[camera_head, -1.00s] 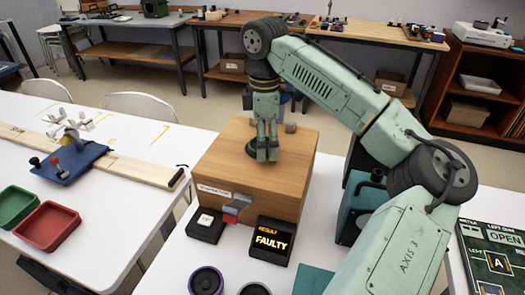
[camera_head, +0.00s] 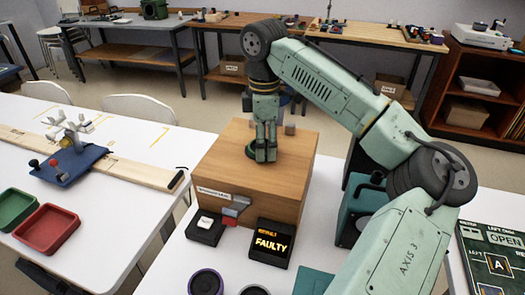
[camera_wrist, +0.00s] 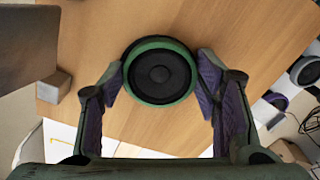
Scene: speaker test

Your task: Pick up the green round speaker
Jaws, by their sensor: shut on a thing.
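The green round speaker (camera_wrist: 160,72) has a dark cone and a green rim. In the wrist view it lies between my two fingers, over the wooden top. My gripper (camera_wrist: 163,75) is shut on it, with one finger at each side of the rim. In the head view my gripper (camera_head: 265,158) points down over the wooden box (camera_head: 225,170). A bit of the speaker's green edge (camera_head: 250,151) shows beside the fingers; they hide the rest. I cannot tell whether the speaker touches the box top.
A display reading FAULTY (camera_head: 270,242) and a black box with a white button (camera_head: 205,227) stand before the wooden box. A purple-rimmed round speaker (camera_head: 206,283) is at the front. A teal case (camera_head: 361,205) stands at right. A small grey cube (camera_head: 290,129) is on the wooden box.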

